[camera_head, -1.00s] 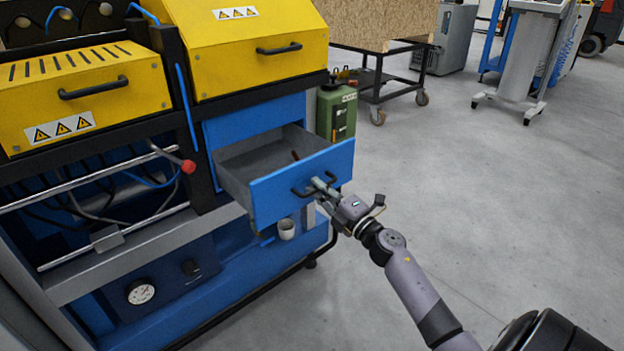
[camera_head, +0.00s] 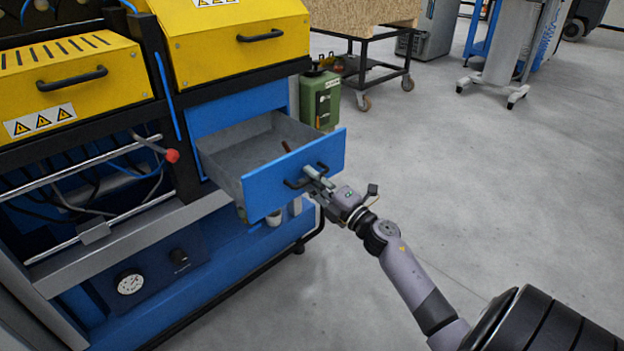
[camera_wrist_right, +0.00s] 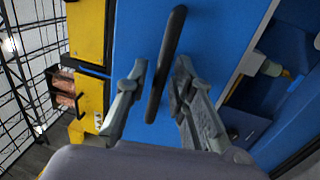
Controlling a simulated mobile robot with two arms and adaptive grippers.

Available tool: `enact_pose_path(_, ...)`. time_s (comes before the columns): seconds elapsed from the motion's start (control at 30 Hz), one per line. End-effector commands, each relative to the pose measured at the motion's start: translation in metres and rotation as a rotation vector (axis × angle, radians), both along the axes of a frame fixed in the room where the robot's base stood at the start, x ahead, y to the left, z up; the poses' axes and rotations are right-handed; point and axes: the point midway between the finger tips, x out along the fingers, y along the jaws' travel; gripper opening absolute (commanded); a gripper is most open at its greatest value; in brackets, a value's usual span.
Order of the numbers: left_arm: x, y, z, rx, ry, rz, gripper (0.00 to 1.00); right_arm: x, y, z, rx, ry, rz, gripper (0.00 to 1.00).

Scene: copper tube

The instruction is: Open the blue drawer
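The blue drawer (camera_head: 262,190) is pulled well out of the blue and yellow machine, and its grey inside shows. A small brown item (camera_head: 286,147) lies in it. The black handle (camera_head: 292,184) is on the drawer front. My right gripper (camera_head: 310,174) is at the handle's right part. In the right wrist view, the handle (camera_wrist_right: 166,62) runs between the two fingers of this gripper (camera_wrist_right: 161,66). The fingers are apart, with a gap on the left side of the handle and the right finger close to it. My left gripper is not in view.
Yellow covers (camera_head: 235,50) with black handles sit above the drawer. A green canister (camera_head: 320,100) stands behind it at the right. A wheeled table (camera_head: 365,70) and a white wheeled stand (camera_head: 510,50) are farther back. The grey floor (camera_head: 480,180) to the right is clear.

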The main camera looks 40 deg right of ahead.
Motion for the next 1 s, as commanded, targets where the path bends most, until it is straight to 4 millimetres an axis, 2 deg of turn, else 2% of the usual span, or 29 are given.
enact_pose_path(0.33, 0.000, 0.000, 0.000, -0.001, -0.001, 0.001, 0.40, 0.000, 0.000, 0.000, 0.000, -0.001, 0.000, 0.30)
enact_pose_path(0.47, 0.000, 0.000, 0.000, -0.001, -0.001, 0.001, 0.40, -0.008, -0.001, -0.002, 0.001, 0.001, 0.000, 0.30)
enact_pose_path(0.57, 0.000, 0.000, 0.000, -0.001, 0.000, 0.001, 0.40, -0.023, -0.002, -0.005, 0.000, 0.002, 0.000, 0.30)
enact_pose_path(0.8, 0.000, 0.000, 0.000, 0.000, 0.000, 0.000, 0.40, -0.074, -0.006, -0.015, 0.002, 0.003, -0.001, 0.30)
enact_pose_path(1.0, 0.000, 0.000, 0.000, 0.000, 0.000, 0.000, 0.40, -0.106, -0.008, -0.021, 0.001, 0.002, -0.002, 0.30)
